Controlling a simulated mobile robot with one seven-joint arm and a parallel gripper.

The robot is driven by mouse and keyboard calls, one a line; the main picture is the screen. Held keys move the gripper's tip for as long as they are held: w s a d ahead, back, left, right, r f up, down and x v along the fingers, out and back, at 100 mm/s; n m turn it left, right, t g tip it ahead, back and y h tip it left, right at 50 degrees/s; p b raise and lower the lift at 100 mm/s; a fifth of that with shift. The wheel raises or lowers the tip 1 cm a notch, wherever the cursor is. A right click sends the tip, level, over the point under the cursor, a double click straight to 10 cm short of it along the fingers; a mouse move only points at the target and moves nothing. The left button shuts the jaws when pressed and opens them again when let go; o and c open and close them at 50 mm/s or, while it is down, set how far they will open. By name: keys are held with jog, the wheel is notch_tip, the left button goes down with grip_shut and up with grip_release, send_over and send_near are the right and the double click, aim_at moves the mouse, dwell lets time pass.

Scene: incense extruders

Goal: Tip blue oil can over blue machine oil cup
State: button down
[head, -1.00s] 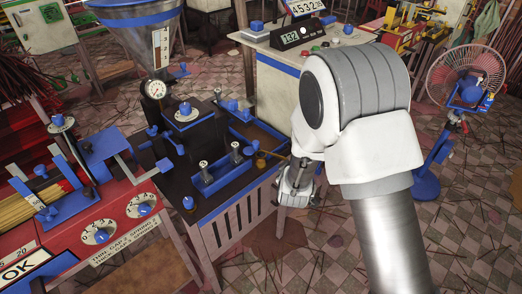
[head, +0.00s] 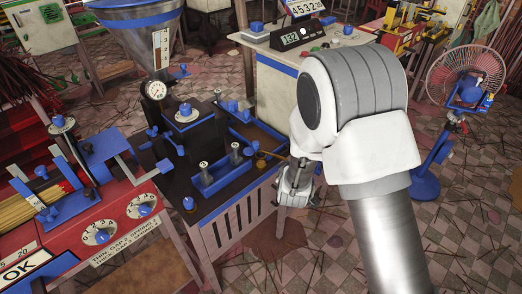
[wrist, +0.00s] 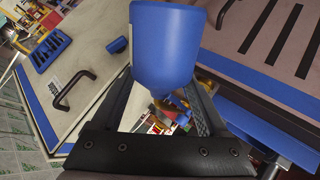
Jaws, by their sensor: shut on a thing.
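My gripper (head: 296,190) is shut on the blue oil can (wrist: 165,50), whose rounded blue body fills the gap between the fingers in the wrist view. In the head view the can is mostly hidden by my arm; a thin brass-coloured spout seems to reach left from behind the wrist. Its tip appears close to a small brass cup with a blue part (head: 260,159) at the right edge of the blue machine, which looks like the blue machine oil cup. I cannot tell whether they touch, and no oil flow is visible.
The dark-topped extruder bench (head: 180,187) carries blue knobs and a funnel. A red machine (head: 110,222) with dials stands at left. A white control console (head: 285,85) is behind my arm, and a fan (head: 466,75) is at right. Incense sticks litter the tiled floor.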

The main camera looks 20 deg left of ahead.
jog(key=shift+r+p, duration=0.4)
jog(key=shift+p, duration=0.15)
jog(key=shift+r+p, duration=0.15)
jog(key=shift+p, duration=0.45)
jog(key=shift+a+r+n+h+p, duration=0.1)
jog(key=shift+r+n+h+p, duration=0.15)
jog(key=shift+p, duration=0.2)
dwell(0.6)
jog(key=shift+r+h+p, duration=0.2)
jog(key=shift+h+p, duration=0.05)
jog(key=shift+p, duration=0.5)
jog(key=shift+f+b, duration=0.55)
jog(key=shift+b, duration=0.55)
jog(key=shift+f+y+b, duration=0.35)
jog(key=shift+y+b, duration=0.05)
jog(key=shift+b, duration=0.8)
jog(key=shift+r, duration=0.1)
